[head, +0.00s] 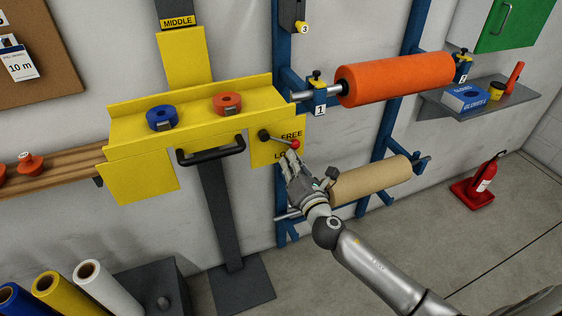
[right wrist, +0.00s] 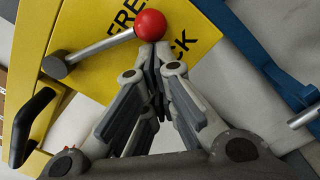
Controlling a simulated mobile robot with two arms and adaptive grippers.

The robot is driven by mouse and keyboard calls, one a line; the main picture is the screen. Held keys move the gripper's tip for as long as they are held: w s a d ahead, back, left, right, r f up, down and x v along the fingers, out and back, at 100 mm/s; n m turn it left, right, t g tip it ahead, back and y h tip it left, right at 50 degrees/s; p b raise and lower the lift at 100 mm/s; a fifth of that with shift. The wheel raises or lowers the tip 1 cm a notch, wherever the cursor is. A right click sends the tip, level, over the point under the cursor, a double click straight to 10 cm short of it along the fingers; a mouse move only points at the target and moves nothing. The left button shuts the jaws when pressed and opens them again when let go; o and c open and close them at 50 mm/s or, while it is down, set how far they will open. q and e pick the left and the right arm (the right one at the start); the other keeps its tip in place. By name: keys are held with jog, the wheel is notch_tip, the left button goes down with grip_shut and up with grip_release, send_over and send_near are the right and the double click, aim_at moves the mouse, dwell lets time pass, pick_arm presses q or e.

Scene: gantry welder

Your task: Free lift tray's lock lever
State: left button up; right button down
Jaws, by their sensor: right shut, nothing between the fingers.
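The yellow lift tray (head: 255,92) is on a dark post. At its right end a yellow plate (head: 262,154) carries the words FREE above and LOCK below, the latter partly hidden by my gripper. The lock lever (head: 280,139) has a dark pivot and a red ball knob (head: 296,144). It points right and slightly down, between the two words. My right gripper (head: 291,155) is shut and empty, its fingertips just below the knob. In the right wrist view the fingertips meet at the red ball (right wrist: 150,25); I cannot tell whether they touch it. My left gripper is out of view.
A blue roll (head: 161,117) and an orange roll (head: 228,103) sit in the tray, above a black handle (head: 210,150). To the right, a blue rack (head: 386,120) holds a large orange roll (head: 398,78) and a tan roll (head: 370,179) close to my right arm.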

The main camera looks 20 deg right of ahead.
aim_at(298, 145)
jog(key=d+r+n+p, duration=0.1)
jog(key=n, duration=0.1)
jog(key=d+r+n+p, duration=0.2)
jog(key=n, duration=0.1)
jog(key=shift+r, duration=0.25)
jog(key=shift+d+r+p, duration=0.2)
jog(key=shift+r+p, duration=0.25)
jog(key=shift+p, duration=0.1)
jog(key=shift+d+f, duration=0.1)
